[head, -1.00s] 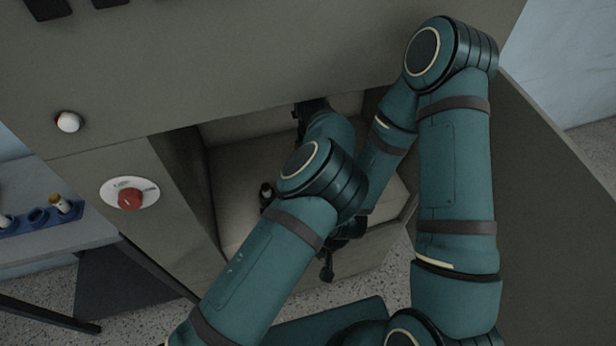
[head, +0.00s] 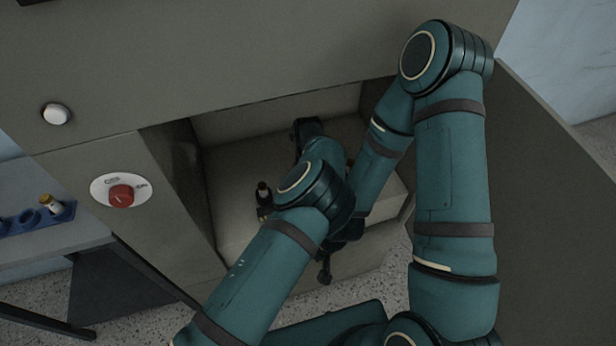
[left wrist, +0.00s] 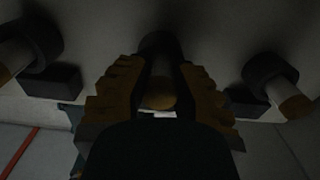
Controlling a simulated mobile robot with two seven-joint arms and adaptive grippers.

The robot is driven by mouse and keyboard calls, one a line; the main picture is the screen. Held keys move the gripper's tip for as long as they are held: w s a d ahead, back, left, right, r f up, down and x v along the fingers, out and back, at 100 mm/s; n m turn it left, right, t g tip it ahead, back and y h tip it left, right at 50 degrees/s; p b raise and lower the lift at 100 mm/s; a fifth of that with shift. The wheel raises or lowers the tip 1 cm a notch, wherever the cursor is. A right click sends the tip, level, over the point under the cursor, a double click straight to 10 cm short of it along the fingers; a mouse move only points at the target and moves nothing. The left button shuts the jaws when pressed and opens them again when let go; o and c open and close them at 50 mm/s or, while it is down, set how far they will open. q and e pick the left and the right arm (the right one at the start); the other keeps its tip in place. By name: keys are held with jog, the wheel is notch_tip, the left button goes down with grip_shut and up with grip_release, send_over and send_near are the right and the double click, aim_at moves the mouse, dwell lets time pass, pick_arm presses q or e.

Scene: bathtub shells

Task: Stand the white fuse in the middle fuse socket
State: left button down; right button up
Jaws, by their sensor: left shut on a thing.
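In the left wrist view, my left gripper (left wrist: 158,82) has its brown-padded fingers closed on the white fuse (left wrist: 161,88), whose brassy end cap faces me. The fuse's far end meets a dark round socket (left wrist: 160,44), the middle one of three. I cannot tell how deep it sits. In the head view, my left gripper (head: 298,133) is inside the cabinet's opening, mostly hidden by its arm. My right gripper (head: 325,268) shows as small dark parts below the arms; its jaws are unclear.
Sockets holding fuses stand to the left (left wrist: 38,42) and right (left wrist: 268,75) in the wrist view. The cabinet (head: 240,60) has a red dial (head: 121,195) and a white knob (head: 56,113). A blue rack (head: 62,213) holding a fuse lies at left.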

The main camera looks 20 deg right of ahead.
pick_arm(q)
jog(key=c, duration=0.9)
grip_release()
jog(key=shift+f, duration=0.1)
jog(key=shift+o, duration=0.2)
notch_tip(320, 180, up, 8)
jog(key=shift+f+p, duration=0.1)
jog(key=shift+p, duration=0.8)
jog(key=shift+f, duration=0.1)
